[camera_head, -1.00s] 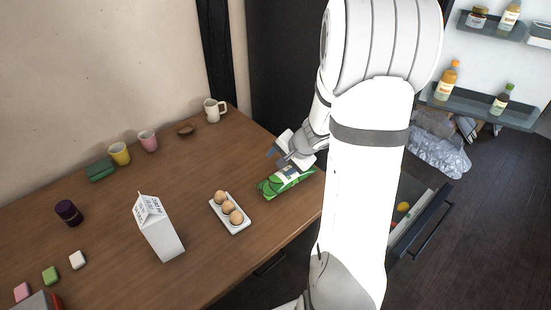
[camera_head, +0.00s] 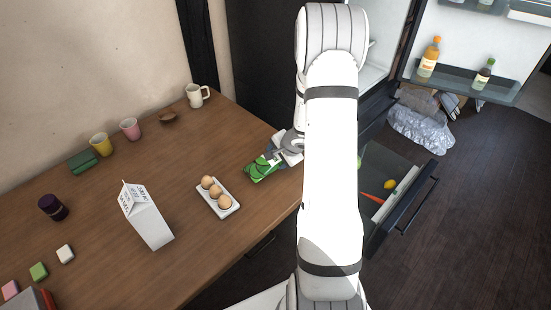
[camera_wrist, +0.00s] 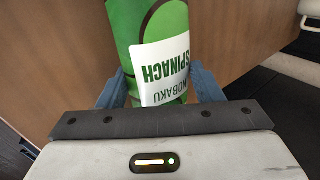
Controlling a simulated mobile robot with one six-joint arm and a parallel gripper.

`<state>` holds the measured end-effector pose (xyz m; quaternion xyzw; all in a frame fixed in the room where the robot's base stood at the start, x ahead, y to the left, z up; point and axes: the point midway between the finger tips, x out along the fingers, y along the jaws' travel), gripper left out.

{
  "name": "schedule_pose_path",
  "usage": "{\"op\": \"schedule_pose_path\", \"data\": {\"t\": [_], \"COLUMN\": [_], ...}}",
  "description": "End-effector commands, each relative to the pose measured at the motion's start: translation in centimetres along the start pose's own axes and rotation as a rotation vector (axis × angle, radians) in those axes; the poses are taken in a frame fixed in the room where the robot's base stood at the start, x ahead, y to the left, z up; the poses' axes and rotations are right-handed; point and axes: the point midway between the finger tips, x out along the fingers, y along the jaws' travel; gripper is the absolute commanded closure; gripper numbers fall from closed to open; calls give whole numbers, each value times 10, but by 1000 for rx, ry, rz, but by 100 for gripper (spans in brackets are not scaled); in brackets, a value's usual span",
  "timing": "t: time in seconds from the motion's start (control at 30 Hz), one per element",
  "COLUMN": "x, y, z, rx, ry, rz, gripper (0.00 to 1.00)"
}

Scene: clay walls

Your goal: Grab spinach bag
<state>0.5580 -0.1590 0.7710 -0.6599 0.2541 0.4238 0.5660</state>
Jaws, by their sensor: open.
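The spinach bag (camera_head: 262,168) is green with a white label and lies on the wooden table near its right edge, beside the egg tray. In the wrist view the bag (camera_wrist: 125,25) lies between the two blue-grey fingers of my gripper (camera_wrist: 160,88), its label reading "SPINACH". The fingers are open, one on each side of the bag's near end. I cannot tell whether they touch it. In the head view my gripper (camera_head: 276,154) is at the bag's upper right end, partly hidden by my arm.
A white tray (camera_head: 231,212) with eggs and a milk carton (camera_head: 147,216) stand left of the bag. Mugs stand at the back; a white one (camera_head: 197,96) is nearest the corner. An open drawer (camera_head: 408,208) with produce and the open fridge door shelf (camera_head: 463,81) are at right.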

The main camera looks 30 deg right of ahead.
Motion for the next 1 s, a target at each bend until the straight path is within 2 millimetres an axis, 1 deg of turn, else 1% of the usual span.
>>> {"op": "schedule_pose_path", "data": {"t": [0.2,0.23,0.63,0.87,0.97,1.0], "x": [1,1,1,-1,-9,-14], "y": [0,0,0,-2,-7,-11], "z": [0,0,1,1,1,1], "rx": [-1,-1,-2,-2,-4,-5], "ry": [0,0,-1,-1,-1,0], "rz": [0,0,0,-1,-2,-3], "gripper": [40,42,74,74,74,74]}}
